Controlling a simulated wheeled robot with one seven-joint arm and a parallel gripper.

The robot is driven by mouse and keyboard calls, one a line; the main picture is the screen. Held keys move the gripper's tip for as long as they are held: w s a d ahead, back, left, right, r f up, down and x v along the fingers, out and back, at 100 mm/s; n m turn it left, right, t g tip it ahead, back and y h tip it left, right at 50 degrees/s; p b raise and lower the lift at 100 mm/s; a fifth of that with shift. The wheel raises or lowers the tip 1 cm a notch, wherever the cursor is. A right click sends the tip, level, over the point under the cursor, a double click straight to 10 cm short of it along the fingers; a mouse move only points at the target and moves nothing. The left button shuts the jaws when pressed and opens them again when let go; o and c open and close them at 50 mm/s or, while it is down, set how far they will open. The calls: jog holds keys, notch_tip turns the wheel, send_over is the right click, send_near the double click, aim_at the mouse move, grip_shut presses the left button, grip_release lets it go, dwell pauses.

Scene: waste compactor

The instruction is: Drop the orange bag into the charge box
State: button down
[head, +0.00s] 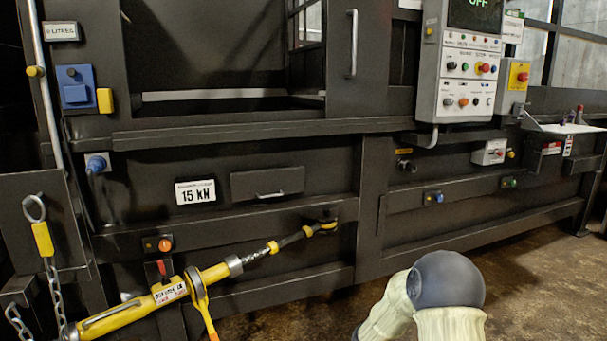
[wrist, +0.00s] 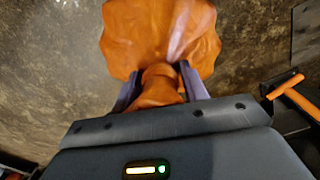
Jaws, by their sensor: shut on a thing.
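The orange bag (wrist: 160,35) is in the wrist view, bulging beyond the fingers, with its narrow neck between them. My gripper (wrist: 158,78) is shut on that neck. The bag hangs above brown floor, and its far end is cut off by the picture's top edge. The charge box appears to be the dark open bay in the machine front, with its sill (head: 240,130) in the head view. Its inside floor is hidden. The bag and gripper are out of the head view, where only part of my arm shows at lower right.
A control panel (head: 468,75) stands right of the bay. A yellow ratchet bar (head: 140,310) and a chain (head: 55,290) jut out at lower left. An orange handle (wrist: 295,95) is at the wrist view's right. Bare floor (head: 520,280) lies at lower right.

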jog(key=shift+s+a+r+p, duration=0.15)
jog(key=shift+r+p, duration=0.65)
jog(key=shift+p, duration=1.35)
jog(key=shift+w+a+r+p, duration=0.15)
jog(key=shift+r+p, duration=0.65)
jog(key=shift+p, duration=1.35)
jog(key=r+p, duration=0.1)
jog(key=p, duration=0.3)
jog(key=s+r+p, duration=0.1)
jog(key=p, duration=0.4)
jog(key=shift+s+a+r, duration=0.15)
jog(key=shift+s+r, duration=0.05)
jog(key=shift+r, duration=0.1)
jog(key=s+d+r+p, duration=0.1)
jog(key=s+r+p, duration=0.3)
jog(key=p, duration=1.4)
jog(key=shift+s+r, duration=0.35)
jog(key=shift+r, duration=0.5)
jog(key=shift+f, duration=0.1)
